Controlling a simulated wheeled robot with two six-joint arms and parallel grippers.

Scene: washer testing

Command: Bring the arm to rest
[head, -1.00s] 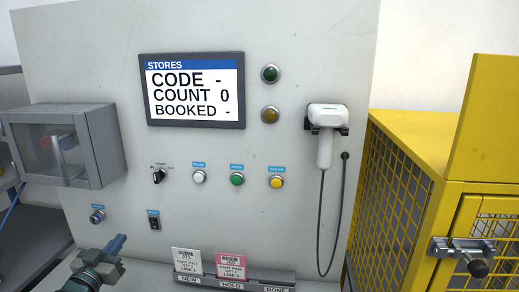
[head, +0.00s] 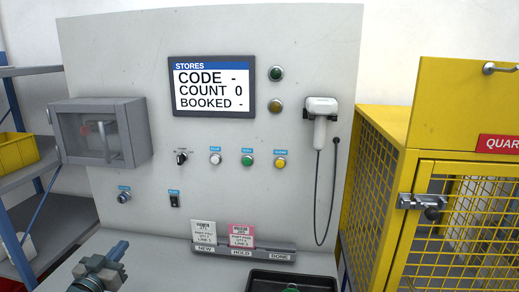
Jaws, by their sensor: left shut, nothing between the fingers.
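My left gripper (head: 119,250) shows at the lower left in the head view, its fingers shut with nothing between them. It is in front of the lower part of the grey panel (head: 290,190), below the blue-ringed knob and the black rocker switch, and appears apart from both. The rest of the left arm is mostly cut off by the bottom edge. My right gripper is not in view.
The panel carries a screen (head: 212,86), buttons, a white scanner (head: 321,118) on a cord and a card rack (head: 245,252). A black tray (head: 255,279) lies at the bottom. A yellow mesh cage (head: 385,185) stands right, a shelf with a yellow bin (head: 18,151) left.

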